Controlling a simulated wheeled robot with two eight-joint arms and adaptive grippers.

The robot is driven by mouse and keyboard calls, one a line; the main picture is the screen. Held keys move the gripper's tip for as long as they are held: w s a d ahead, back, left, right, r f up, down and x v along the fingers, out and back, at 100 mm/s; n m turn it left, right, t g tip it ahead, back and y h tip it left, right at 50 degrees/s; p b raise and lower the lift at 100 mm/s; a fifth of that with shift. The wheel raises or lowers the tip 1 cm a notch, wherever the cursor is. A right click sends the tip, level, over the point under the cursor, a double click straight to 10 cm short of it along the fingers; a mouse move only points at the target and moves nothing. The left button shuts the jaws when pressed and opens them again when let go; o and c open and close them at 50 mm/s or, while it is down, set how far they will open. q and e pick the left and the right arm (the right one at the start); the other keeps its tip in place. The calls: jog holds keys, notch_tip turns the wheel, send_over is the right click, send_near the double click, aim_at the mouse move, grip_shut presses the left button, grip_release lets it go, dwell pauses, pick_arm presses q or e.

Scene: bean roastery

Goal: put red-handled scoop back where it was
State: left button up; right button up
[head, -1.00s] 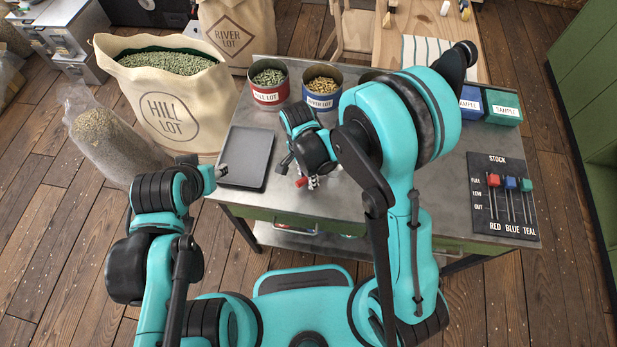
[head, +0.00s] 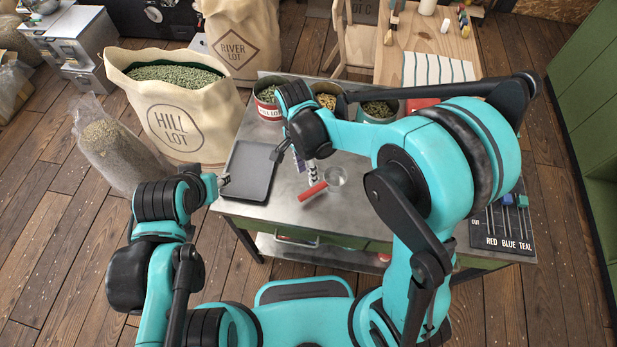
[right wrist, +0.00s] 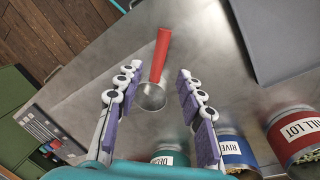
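The red-handled scoop (head: 313,191) lies on the grey metal table, its clear round bowl to the right of the handle. In the right wrist view the scoop (right wrist: 160,58) shows beyond and between the fingertips, handle pointing up the picture. My right gripper (head: 297,163) is open and empty, just above and left of the scoop in the head view; its spread fingers show in the right wrist view (right wrist: 157,80). My left gripper (head: 222,181) is by the left edge of the dark tray; its finger opening is too small to tell.
A dark tray (head: 233,190) lies left of the scoop. Red (head: 268,115), blue-labelled (head: 325,87) and teal (head: 377,119) tins of beans stand behind. The stock board (head: 507,244) is partly hidden by my right arm. Bare tabletop (head: 350,205) surrounds the scoop.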

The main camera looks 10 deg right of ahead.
jog(key=s+d+r+n+t, duration=0.3)
jog(key=d+r+n+t, duration=0.1)
jog(key=d+r+n, duration=0.2)
jog(key=s+d+r+n+t+y, duration=0.1)
jog(key=s+d+r+n+t, duration=0.3)
jog(key=d+r+n, duration=0.2)
jog(key=shift+s+d+r+t, duration=0.15)
jog(key=shift+d+r+t, duration=0.2)
jog(key=shift+d, duration=0.55)
jog(key=shift+f, duration=0.15)
